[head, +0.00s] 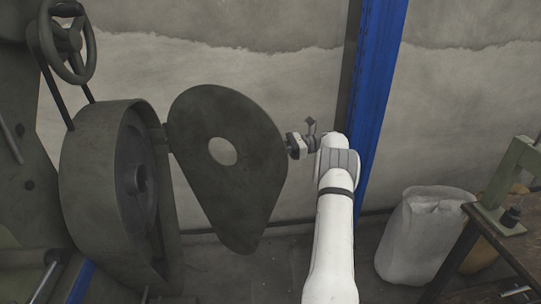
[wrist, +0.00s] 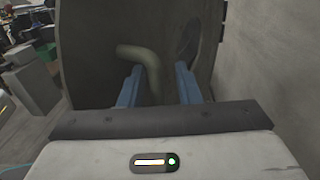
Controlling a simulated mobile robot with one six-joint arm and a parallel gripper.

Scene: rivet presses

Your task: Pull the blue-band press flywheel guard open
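The flywheel guard (head: 237,185) is a dark teardrop plate with a round hole, swung out from the round press housing (head: 95,200) on its left side. The flywheel (head: 138,180) shows inside the open housing. My gripper (head: 308,140) is at the guard's right edge. In the wrist view, the guard (wrist: 85,75) fills the middle. My gripper's blue fingers (wrist: 158,85) are apart. A bent handle (wrist: 152,65) passes between them, nearer the left finger and clear of the right one. Its lower end is hidden behind my gripper's body.
A blue upright post (head: 376,90) stands behind my arm, by the grey wall (head: 260,75). A white sack (head: 422,225) and a bench (head: 510,240) with a green frame are at right. A handwheel (head: 65,40) sits above the housing. Floor shows below the guard.

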